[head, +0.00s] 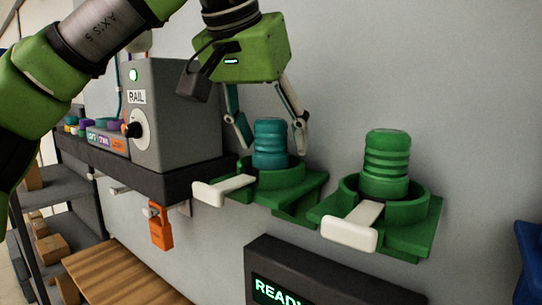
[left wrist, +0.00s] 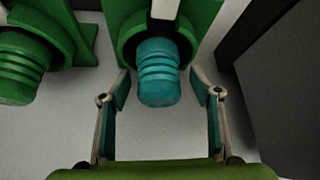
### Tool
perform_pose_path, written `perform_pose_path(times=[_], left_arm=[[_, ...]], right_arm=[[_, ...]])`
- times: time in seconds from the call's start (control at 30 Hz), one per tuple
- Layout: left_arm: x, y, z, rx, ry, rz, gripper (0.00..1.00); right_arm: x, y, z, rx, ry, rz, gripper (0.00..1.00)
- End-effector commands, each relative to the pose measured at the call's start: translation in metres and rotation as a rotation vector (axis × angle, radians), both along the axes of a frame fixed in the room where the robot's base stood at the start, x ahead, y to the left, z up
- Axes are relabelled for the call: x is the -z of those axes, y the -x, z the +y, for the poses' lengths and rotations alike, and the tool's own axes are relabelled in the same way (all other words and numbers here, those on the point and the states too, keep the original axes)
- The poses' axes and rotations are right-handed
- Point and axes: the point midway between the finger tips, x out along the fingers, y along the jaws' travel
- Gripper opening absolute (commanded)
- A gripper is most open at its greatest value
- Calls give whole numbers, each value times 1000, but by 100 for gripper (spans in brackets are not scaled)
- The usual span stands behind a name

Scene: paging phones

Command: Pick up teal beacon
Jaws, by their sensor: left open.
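The teal beacon (head: 270,143) is a ribbed cylinder standing upright in a green round holder (head: 307,183) on the wall. My left gripper (head: 270,143) is open above it, with one finger on each side of the beacon's upper part. In the left wrist view the teal beacon (left wrist: 158,72) lies between the two open fingers (left wrist: 160,95), with a gap on both sides. Its lower end is hidden inside the holder. My right gripper is in neither view.
A green ribbed beacon (head: 386,165) stands in a second holder (head: 425,228) to the right. White levers (head: 349,234) stick out in front. A grey box marked RAIL (head: 170,115) stands on a dark shelf at left. A dark display (head: 320,280) is below.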

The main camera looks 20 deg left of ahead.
Motion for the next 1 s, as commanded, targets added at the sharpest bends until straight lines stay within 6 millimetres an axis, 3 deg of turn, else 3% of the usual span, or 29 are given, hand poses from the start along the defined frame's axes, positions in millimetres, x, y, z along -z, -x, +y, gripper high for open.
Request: perform_pose_path(times=[0.07,0.3,0.67,1.0], left_arm=[[0,0,0,0,0,0,58],[0,0,0,0,0,0,4],[-4,0,0,0,0,-3,3],[-40,6,-2,2,2,-6,3]], right_arm=[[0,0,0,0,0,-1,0],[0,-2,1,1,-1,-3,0],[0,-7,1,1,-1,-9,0],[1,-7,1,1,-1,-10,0]])
